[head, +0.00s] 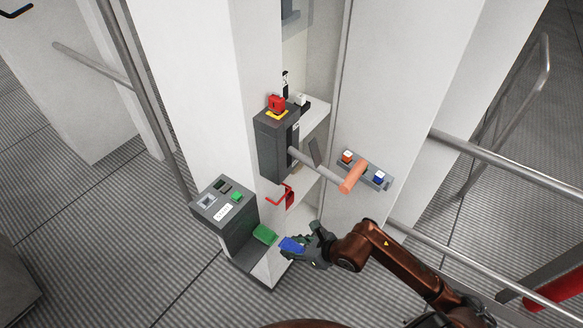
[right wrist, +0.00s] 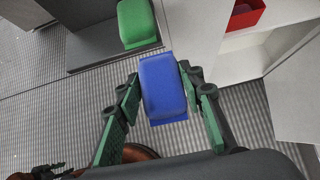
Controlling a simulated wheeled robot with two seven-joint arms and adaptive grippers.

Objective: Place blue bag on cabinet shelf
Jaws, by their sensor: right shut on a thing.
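My right gripper (head: 304,246) is shut on the blue bag (head: 290,244), low in front of the cabinet. In the right wrist view the blue bag (right wrist: 164,88) sits between the two green-padded fingers (right wrist: 165,98), with floor behind it. The open white cabinet (head: 310,190) has an upper shelf (head: 318,115) and lower compartments. A green bag (head: 264,234) rests low at the cabinet, left of the blue bag; it also shows in the right wrist view (right wrist: 138,22). My left gripper is not in view.
A handle with an orange grip (head: 353,177) sticks out above the gripper. A red container (head: 288,196) sits inside the cabinet. Metal rails (head: 510,165) run at right.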

